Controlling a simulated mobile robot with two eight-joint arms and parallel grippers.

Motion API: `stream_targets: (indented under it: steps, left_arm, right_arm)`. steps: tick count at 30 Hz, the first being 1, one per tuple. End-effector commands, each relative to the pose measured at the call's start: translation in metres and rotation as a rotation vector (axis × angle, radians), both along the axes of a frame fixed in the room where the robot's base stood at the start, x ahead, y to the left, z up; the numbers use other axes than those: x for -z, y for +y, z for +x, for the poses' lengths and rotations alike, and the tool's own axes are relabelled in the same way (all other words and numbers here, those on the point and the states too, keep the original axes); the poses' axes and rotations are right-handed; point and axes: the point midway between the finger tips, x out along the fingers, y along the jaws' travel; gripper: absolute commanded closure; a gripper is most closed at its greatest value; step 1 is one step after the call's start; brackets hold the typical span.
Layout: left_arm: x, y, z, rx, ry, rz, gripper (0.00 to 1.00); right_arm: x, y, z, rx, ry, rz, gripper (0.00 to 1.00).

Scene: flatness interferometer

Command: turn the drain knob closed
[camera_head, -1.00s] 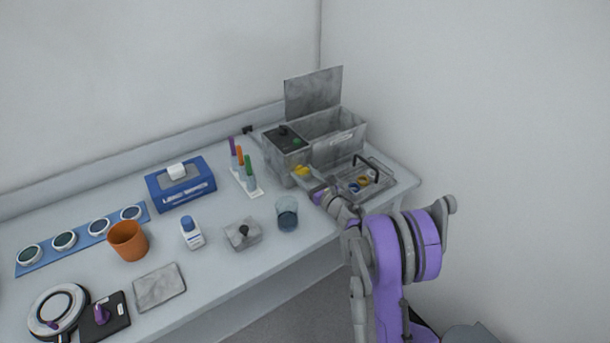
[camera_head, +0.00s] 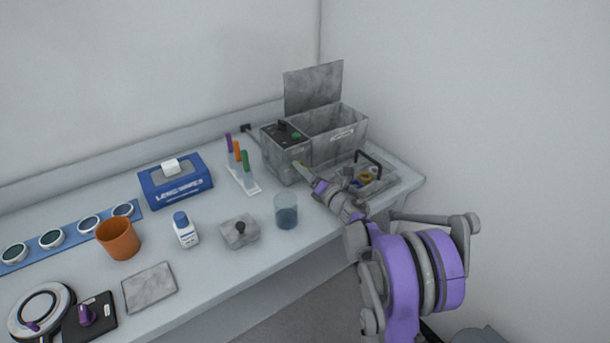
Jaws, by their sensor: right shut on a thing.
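The drain knob (camera_head: 301,165) is a small yellow piece low on the front of the grey ultrasonic-type tank (camera_head: 340,137). Only a thin sliver of it shows; my gripper hides the rest. My right gripper (camera_head: 309,174) reaches in from the lower right and is shut on the knob. The exact turn of the knob is too small to tell. My left gripper is not in view.
A glass beaker (camera_head: 286,212) and a grey block with a black knob (camera_head: 239,232) stand in front. Coloured markers stand in a white rack (camera_head: 243,181) to the left. The tank's lid (camera_head: 313,88) stands up.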

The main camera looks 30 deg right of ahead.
Motion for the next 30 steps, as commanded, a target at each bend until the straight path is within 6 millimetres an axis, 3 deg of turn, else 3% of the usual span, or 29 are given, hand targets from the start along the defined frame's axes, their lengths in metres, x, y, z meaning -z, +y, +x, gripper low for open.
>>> stream_targets:
  steps: [18, 30]
  left_arm:
    - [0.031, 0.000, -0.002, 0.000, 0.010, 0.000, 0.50]
    - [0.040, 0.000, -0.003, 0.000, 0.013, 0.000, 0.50]
  right_arm:
    - [0.004, 0.000, 0.000, -0.002, 0.045, 0.561, 0.93]
    - [0.004, 0.000, 0.000, -0.002, 0.062, 0.778, 0.93]
